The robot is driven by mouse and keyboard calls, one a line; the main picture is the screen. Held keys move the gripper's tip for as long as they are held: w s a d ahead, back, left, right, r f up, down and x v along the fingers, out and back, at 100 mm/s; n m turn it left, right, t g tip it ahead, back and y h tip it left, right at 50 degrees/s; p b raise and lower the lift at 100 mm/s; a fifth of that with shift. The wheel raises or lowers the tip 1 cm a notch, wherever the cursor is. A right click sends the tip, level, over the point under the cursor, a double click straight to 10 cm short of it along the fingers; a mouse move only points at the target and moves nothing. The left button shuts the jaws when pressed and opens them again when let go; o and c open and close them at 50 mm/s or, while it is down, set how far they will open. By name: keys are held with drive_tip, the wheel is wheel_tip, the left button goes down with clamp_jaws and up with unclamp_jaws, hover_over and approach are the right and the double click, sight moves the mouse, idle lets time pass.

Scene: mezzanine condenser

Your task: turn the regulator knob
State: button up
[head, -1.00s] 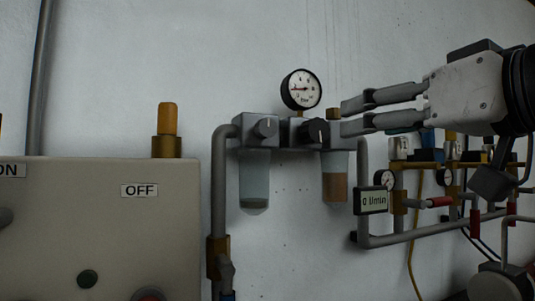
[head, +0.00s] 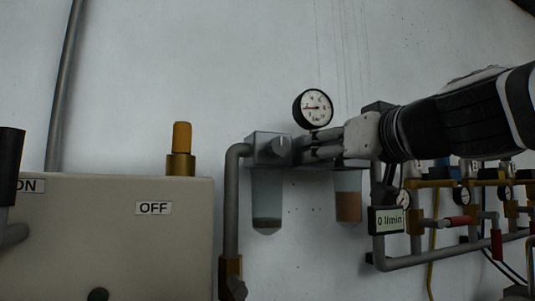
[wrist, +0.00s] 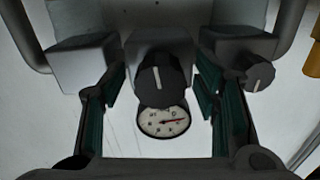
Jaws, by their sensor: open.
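The regulator knob (wrist: 161,79) is black and round with a pale mark line. In the wrist view it lies between my two fingers, with a gap on each side. In the head view my gripper (head: 308,148) hides it. My gripper (wrist: 160,88) is open around the knob in the wrist view, its green pads facing inward; how deep the fingers reach is hard to tell. The pressure gauge (head: 313,108) sits above the regulator; it also shows in the wrist view (wrist: 163,122). A grey side knob (head: 280,146) is left of my fingertips.
Filter bowls (head: 267,203) hang below the regulator body. A display (head: 386,220) reads 0 l/min. Grey pipes and brass fittings (head: 430,183) crowd the lower right. A beige box (head: 120,240) stands at left. The wall above is clear.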

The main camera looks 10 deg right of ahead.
drive_tip(key=shift+w, duration=0.1)
drive_tip(key=c, duration=1.1)
drive_tip(key=shift+m, duration=0.4)
drive_tip(key=m+b, duration=0.1)
drive_tip(key=m, duration=0.4)
drive_tip(key=shift+a+m, duration=0.15)
drive_tip(key=shift+m, duration=0.15)
drive_tip(key=m, duration=0.3)
drive_tip(key=shift+m, duration=2)
